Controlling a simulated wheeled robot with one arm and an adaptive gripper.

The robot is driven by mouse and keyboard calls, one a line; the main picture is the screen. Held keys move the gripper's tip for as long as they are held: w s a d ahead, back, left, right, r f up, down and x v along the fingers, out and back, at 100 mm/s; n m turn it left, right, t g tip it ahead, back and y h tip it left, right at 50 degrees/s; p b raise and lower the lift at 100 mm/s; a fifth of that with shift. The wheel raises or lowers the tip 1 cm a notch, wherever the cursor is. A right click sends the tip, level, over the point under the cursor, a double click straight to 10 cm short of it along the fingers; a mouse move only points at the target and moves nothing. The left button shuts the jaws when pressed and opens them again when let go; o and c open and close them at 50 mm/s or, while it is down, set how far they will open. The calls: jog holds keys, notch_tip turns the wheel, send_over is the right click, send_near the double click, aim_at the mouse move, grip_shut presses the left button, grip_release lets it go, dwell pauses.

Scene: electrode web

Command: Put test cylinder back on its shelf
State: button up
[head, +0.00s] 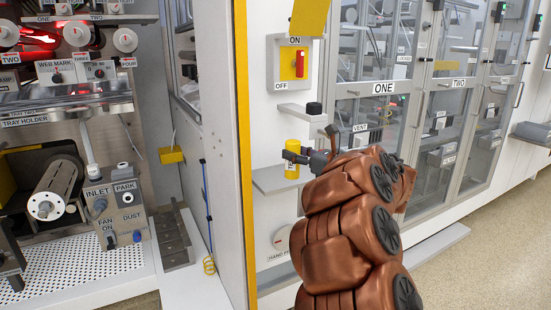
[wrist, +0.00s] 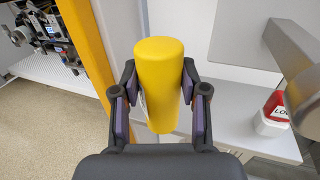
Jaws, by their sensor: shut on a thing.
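The yellow test cylinder (head: 292,158) is upright in the head view, close to a small grey shelf (head: 275,180) on the white cabinet wall. In the wrist view the cylinder (wrist: 158,80) stands between the purple pads of my gripper (wrist: 158,105), which is shut on it. My gripper (head: 293,155) also shows in the head view, reaching in from the right. The cylinder's lower end appears near the shelf's surface; I cannot tell whether it touches. Part of a label on the cylinder is hidden by a finger.
An ON/OFF switch panel (head: 294,62) with a red handle is above. Glass doors (head: 375,60) stand to the right. A red and white container (wrist: 273,113) shows at the right in the wrist view.

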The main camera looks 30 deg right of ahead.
aim_at(298, 166)
jog(key=shift+w+a+f, duration=0.35)
jog(key=shift+w+f, duration=0.2)
jog(key=shift+w, duration=0.7)
jog(key=shift+w+a+f, duration=0.3)
jog(key=shift+w+f, duration=0.3)
jog(key=shift+w, duration=0.6)
jog(key=shift+w+a+f, duration=0.35)
jog(key=shift+w+f, duration=0.2)
jog(key=shift+w, duration=0.7)
jog(key=shift+f, duration=0.2)
jog(key=o, duration=1.2)
jog(key=shift+o, duration=0.2)
jog(key=shift+r, duration=0.1)
jog(key=shift+r+p, duration=0.2)
jog(key=shift+p, duration=0.1)
jog(key=v, duration=1.2)
jog(key=shift+f+b, duration=0.2)
jog(key=shift+b, duration=0.2)
